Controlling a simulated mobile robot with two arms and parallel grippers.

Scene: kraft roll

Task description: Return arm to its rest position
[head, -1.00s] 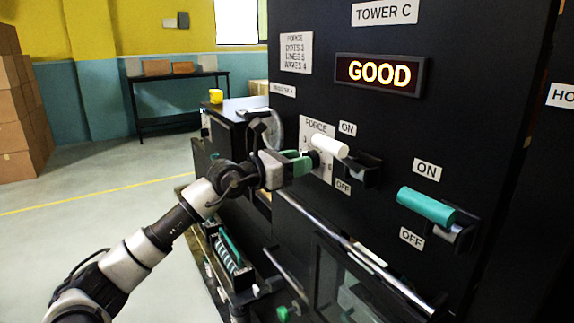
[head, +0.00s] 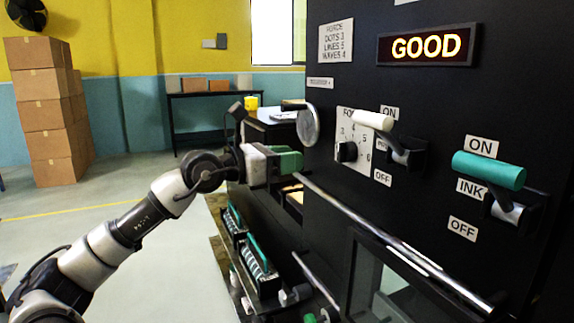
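My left arm comes in from the lower left in the head view. Its gripper (head: 290,162), with green fingers, is in front of the black machine, left of the force dial (head: 347,151). It appears apart from the dial. The fingers are seen side-on, so I cannot tell whether they are open or shut. My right arm is not in view.
The black machine (head: 440,110) fills the right side, with a white lever (head: 372,121), a green lever (head: 489,170) and a lit GOOD display (head: 426,46). A long metal bar (head: 390,240) juts from its front. Stacked boxes (head: 50,120) stand far left.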

